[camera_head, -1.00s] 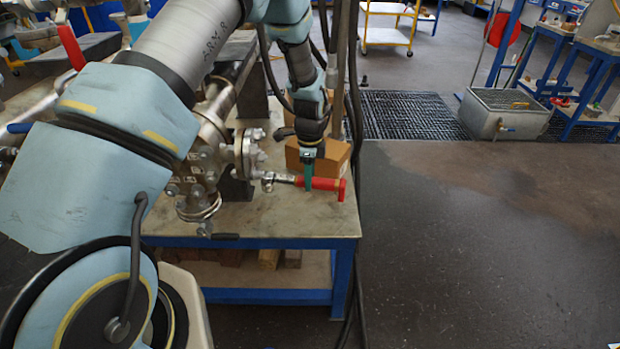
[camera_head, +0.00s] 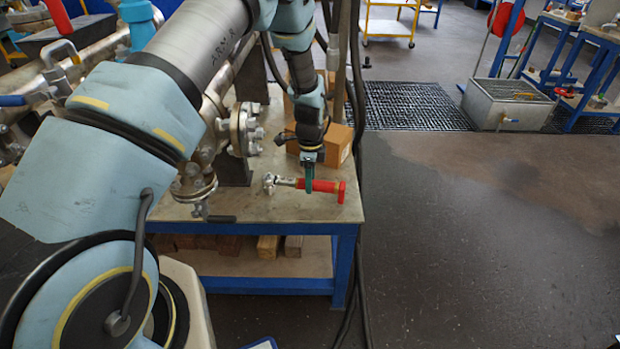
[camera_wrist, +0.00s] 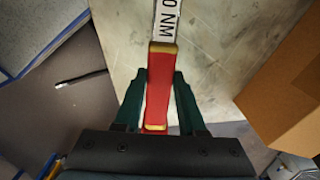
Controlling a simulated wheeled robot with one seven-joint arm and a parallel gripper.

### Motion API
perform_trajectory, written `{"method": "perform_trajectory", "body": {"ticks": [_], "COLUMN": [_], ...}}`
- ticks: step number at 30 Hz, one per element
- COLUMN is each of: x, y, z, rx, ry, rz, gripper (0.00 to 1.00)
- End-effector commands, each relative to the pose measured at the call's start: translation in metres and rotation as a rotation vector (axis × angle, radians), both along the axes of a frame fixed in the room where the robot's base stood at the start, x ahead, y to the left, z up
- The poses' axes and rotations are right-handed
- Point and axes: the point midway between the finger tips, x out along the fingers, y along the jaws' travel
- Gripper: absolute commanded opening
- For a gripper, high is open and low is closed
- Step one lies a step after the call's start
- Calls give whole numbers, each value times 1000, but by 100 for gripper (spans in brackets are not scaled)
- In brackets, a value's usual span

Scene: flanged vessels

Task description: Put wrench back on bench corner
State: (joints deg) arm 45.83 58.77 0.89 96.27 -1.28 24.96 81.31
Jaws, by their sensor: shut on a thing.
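The wrench (camera_head: 325,187) has a red handle and a silver head, which points left in the head view. My gripper (camera_head: 309,180) points down over the bench corner and is shut on the red handle. In the wrist view the red handle (camera_wrist: 160,85) lies between my two green fingers (camera_wrist: 158,100), with the printed silver shaft running up out of frame. The wrench lies level, over the bare bench top (camera_head: 300,210) near its front right corner. I cannot tell whether it touches the bench top or hangs just above it.
A cardboard box (camera_head: 338,143) stands on the bench just behind my gripper. Dark hoses (camera_head: 358,100) hang along the bench's right side. Open floor lies right.

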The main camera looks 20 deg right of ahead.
Motion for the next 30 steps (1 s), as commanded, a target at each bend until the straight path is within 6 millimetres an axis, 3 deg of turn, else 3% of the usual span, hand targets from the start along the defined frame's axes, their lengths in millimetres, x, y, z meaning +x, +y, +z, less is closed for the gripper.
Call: {"method": "perform_trajectory", "body": {"ticks": [26, 27, 30], "x": [0, 1, 1], "y": [0, 0, 0], "z": [-11, -11, -10], "rx": [-1, -1, -1], "ry": [-1, -1, -1], "rz": [2, 2, 1], "gripper": [0, 41, 52]}}
